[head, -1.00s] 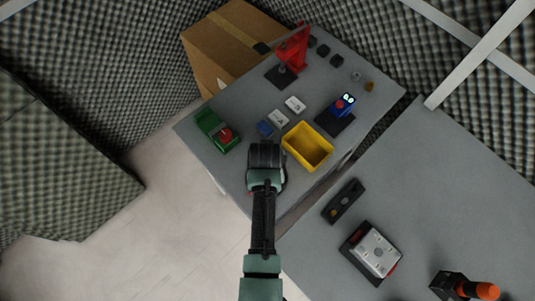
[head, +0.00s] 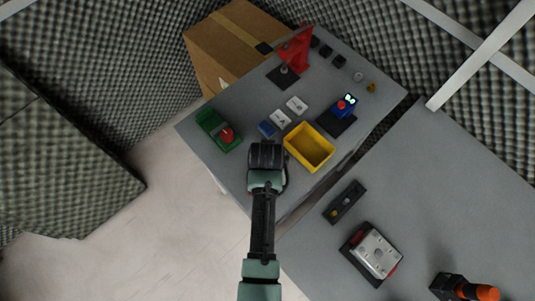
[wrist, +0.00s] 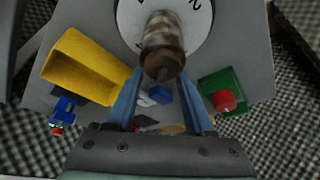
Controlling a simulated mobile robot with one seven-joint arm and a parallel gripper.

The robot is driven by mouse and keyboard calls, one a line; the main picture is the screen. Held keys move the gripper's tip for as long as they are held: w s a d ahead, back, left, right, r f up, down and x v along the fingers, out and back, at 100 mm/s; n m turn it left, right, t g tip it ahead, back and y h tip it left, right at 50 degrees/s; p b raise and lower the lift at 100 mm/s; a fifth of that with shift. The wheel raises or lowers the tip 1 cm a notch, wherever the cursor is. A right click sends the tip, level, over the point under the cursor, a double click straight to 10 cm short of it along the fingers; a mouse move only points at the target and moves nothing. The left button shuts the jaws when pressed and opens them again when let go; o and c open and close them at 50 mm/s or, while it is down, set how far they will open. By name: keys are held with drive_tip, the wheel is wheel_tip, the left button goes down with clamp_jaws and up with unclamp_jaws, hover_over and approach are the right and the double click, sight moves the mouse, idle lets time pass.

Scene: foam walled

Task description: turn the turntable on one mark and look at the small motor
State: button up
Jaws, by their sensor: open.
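The turntable (wrist: 128,22) is a white disc with dark marks on its face, at the top of the wrist view. A brown and grey cylinder (wrist: 163,40) stands up from it near the middle; I take it for the small motor, but its details are blurred. My gripper (wrist: 160,76) is open, with a blue finger on each side of the cylinder's near end in the picture. I cannot tell whether they touch it. In the head view my gripper (head: 266,155) is over the near part of the grey table and hides most of the turntable.
A yellow bin (head: 309,147) stands just right of my gripper, and a green block with a red button (head: 219,131) to its left. White cards, a blue device (head: 338,116) and a red press (head: 292,57) stand farther back. A second table (head: 440,190) is at right.

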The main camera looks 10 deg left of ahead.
drive_tip(key=v, duration=1.1)
drive_tip(key=shift+r, duration=0.15)
drive_tip(key=shift+r, duration=0.1)
